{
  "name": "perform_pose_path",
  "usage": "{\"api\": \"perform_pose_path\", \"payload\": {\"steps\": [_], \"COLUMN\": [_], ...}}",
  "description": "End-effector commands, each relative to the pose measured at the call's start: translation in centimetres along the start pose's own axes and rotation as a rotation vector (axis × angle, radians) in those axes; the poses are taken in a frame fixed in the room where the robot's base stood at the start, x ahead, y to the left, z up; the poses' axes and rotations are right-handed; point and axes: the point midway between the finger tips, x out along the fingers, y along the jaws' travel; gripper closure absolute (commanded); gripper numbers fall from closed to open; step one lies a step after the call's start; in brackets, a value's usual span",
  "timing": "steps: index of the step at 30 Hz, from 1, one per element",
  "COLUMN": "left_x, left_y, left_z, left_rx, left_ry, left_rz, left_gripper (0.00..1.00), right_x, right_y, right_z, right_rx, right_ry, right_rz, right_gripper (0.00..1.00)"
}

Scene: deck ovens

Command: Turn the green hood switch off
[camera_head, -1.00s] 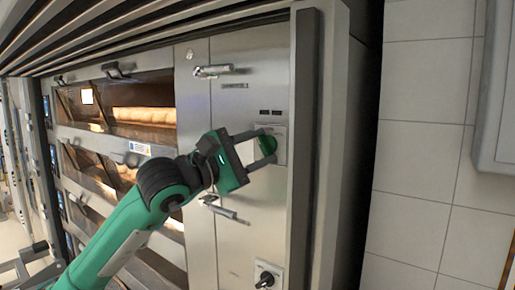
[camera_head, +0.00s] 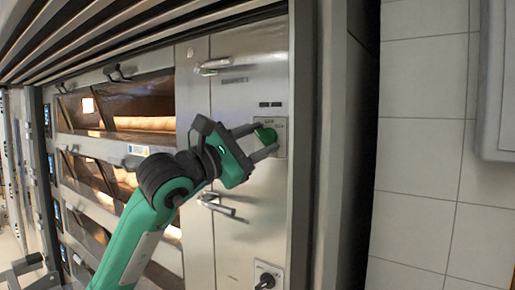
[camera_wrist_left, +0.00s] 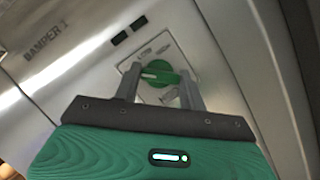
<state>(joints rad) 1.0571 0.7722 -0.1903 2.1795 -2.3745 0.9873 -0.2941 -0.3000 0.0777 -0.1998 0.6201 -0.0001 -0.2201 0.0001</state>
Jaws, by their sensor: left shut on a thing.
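The green hood switch (camera_head: 267,134) is a round knob on a small plate on the steel panel right of the ovens. My left gripper (camera_head: 268,138) is at the knob, one finger on each side of it, shut on it. In the left wrist view the knob (camera_wrist_left: 160,73) sits between the two fingers, with a pale pointer mark across its left part. Small print on the plate around it is too small to read. My right gripper is in neither view.
Steel handles stick out of the panel above (camera_head: 213,66) and below (camera_head: 217,205) my left gripper. A black knob (camera_head: 266,281) sits lower on the panel. Deck ovens with bread (camera_head: 145,123) are at the left; a tiled wall (camera_head: 420,150) is at the right.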

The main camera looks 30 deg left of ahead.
Motion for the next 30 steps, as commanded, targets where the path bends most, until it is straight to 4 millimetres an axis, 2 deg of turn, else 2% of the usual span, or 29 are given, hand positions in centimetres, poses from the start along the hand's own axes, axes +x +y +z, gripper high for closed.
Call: {"api": "perform_pose_path", "payload": {"steps": [6, 7, 9, 10, 21, 26, 30], "left_x": [0.0, 0.0, 0.0, 0.0, -0.6, -2.8, -5.8], "left_y": [-0.1, -0.1, -0.1, -0.1, -0.1, -0.3, -0.5], "left_z": [-0.1, -0.1, 0.0, 0.0, -0.1, -0.3, -0.5], "left_rx": [-0.002, -0.002, -0.002, -0.002, 0.001, 0.002, 0.004], "left_ry": [0.002, 0.002, 0.001, 0.001, 0.000, 0.000, 0.001], "left_rz": [-0.003, -0.003, -0.003, -0.003, -0.001, 0.001, 0.001], "left_gripper": [0.81, 0.52, 0.39, 0.36, 0.36, 0.36, 0.36], "right_x": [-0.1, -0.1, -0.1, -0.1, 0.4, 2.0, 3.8], "right_y": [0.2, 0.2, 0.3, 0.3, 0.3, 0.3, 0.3], "right_z": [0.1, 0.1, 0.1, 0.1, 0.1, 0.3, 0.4], "right_rx": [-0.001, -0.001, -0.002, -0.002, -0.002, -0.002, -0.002], "right_ry": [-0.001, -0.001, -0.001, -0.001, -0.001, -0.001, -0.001], "right_rz": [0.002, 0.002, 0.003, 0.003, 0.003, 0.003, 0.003], "right_gripper": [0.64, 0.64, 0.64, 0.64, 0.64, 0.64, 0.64]}}
